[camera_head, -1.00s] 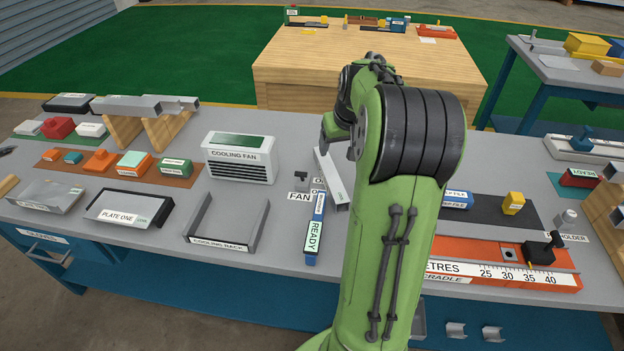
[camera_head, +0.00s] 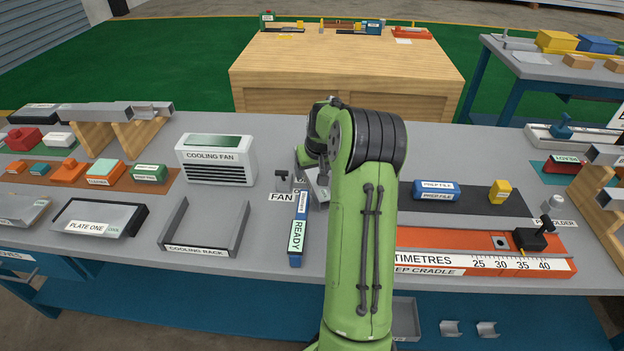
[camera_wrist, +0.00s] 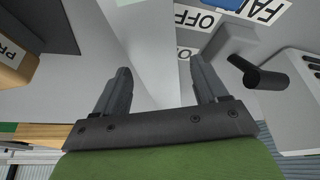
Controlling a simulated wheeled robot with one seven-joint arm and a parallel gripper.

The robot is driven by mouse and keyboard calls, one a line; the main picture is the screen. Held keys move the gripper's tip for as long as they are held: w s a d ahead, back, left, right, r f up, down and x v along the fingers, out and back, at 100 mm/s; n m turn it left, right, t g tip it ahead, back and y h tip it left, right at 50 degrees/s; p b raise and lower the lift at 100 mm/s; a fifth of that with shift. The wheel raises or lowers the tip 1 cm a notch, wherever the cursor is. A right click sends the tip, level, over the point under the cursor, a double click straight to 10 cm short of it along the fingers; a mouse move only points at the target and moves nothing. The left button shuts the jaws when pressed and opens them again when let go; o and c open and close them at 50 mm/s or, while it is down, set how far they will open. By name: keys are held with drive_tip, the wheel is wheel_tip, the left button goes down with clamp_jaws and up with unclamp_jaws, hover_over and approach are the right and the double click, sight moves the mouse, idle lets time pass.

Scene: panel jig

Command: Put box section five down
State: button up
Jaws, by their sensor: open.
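A pale grey box section (camera_head: 320,190) is on or just above the grey bench, right of the fan switch, partly hidden by my arm; whether it touches the bench I cannot tell. In the wrist view, the box section (camera_wrist: 148,55) runs lengthwise between the two fingers of my gripper (camera_wrist: 160,85). The fingers are apart, with a gap visible on the right side. My gripper (camera_head: 303,160) is low over the far end of the section in the head view. No number is readable on it.
The fan switch (camera_head: 283,177) stands close left, its dark lever (camera_wrist: 258,75) near the right finger. A blue READY block (camera_head: 298,230) lies in front. The cooling fan (camera_head: 216,158) and cooling rack (camera_head: 205,225) are further left. The orange cradle (camera_head: 440,240) is right of my arm.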

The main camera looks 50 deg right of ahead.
drive_tip(key=shift+r, duration=0.1)
drive_tip(key=shift+r, duration=0.1)
clamp_jaws()
